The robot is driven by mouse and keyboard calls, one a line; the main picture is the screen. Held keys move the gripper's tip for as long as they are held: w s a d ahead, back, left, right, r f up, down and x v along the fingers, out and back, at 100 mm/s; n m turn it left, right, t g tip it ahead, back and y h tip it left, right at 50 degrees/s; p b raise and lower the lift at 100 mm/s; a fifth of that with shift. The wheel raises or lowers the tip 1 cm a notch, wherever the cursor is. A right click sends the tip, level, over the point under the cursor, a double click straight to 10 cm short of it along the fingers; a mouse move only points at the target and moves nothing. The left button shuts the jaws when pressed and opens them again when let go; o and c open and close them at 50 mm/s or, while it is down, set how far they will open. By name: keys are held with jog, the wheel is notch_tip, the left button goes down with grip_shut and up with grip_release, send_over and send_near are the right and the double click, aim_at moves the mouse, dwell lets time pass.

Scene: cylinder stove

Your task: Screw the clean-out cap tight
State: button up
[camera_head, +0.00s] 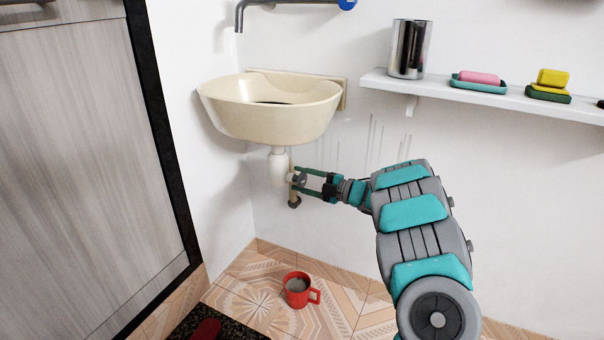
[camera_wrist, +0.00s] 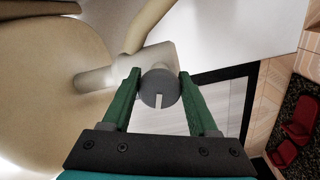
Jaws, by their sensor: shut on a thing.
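The clean-out cap (camera_wrist: 160,88) is a round grey disc with a pale mark running from its middle to its lower edge. It sits at the side of the white drain trap (camera_head: 280,166) under the cream sink; the trap also shows in the wrist view (camera_wrist: 95,80). My gripper (camera_head: 297,179) reaches in from the right under the sink. In the wrist view its green fingers (camera_wrist: 158,92) are on either side of the cap and shut on it. The cap's thread and its seat are hidden behind the cap.
The cream sink (camera_head: 270,115) hangs above the gripper. A red mug (camera_head: 298,290) stands on the tiled floor below. A white shelf (camera_head: 485,95) with a metal cup (camera_head: 409,50) and soap dishes is at the upper right. A grey door (camera_head: 80,160) is at the left.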

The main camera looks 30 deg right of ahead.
jog(key=m+p, duration=0.3)
jog(key=shift+r+m, duration=0.15)
jog(key=shift+m, duration=0.25)
jog(key=m+p, duration=0.2)
jog(key=m, duration=0.1)
jog(key=shift+a+m, duration=0.1)
jog(key=shift+m, duration=0.2)
jog(key=m, duration=0.1)
jog(key=m+p, duration=0.1)
jog(key=m, duration=0.1)
jog(key=shift+s+f, duration=0.1)
jog(key=shift+f, duration=0.2)
jog(key=shift+m, duration=1.7)
jog(key=shift+a, duration=0.1)
jog(key=o, duration=1.4)
jog(key=shift+c, duration=0.2)
